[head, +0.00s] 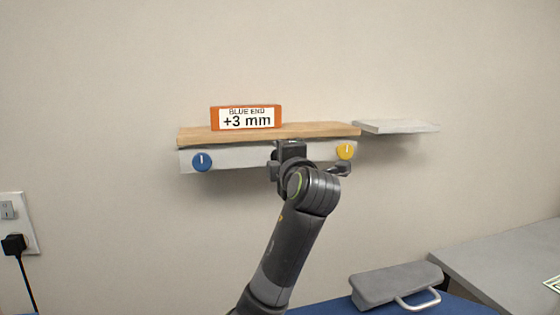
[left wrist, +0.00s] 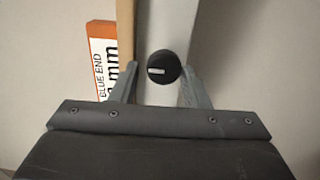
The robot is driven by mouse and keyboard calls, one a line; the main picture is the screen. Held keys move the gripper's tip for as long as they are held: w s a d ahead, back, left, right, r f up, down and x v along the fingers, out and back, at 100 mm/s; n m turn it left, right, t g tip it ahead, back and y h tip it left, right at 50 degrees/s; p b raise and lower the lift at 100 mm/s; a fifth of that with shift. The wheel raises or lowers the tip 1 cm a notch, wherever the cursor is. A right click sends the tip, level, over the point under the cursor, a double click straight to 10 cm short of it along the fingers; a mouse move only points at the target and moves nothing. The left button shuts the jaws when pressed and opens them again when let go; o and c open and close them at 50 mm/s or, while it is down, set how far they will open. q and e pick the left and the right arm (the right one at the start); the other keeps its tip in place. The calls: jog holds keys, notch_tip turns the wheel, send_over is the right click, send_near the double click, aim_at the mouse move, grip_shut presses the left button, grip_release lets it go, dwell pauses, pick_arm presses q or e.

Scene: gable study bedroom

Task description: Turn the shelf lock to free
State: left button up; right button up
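A wall shelf with a wooden top (head: 330,129) has a pale rail (head: 240,158) along its front. A dark round knob (left wrist: 163,67) with a light mark sits on the rail in the left wrist view; the mark points toward the wooden board. My gripper hides this knob in the head view. My left gripper (head: 290,155) is at the middle of the rail. In the left wrist view its fingers (left wrist: 160,70) are open, one on each side of the knob; I cannot tell whether either touches it. My right gripper is not in view.
The rail has a blue knob (head: 202,162) at left and a yellow knob (head: 345,151) at right. An orange block (head: 277,117) labelled "BLUE END +3 mm" stands on the shelf. A grey ledge (head: 400,127) is to the right. A grey handled object (head: 380,287) lies below on a blue surface.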

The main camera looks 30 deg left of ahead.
pick_arm(q)
jog(key=shift+o, duration=1.2)
jog(key=shift+w+f, duration=0.15)
jog(key=b+v, duration=0.4)
jog(key=v, duration=1.3)
jog(key=shift+d+r, duration=0.2)
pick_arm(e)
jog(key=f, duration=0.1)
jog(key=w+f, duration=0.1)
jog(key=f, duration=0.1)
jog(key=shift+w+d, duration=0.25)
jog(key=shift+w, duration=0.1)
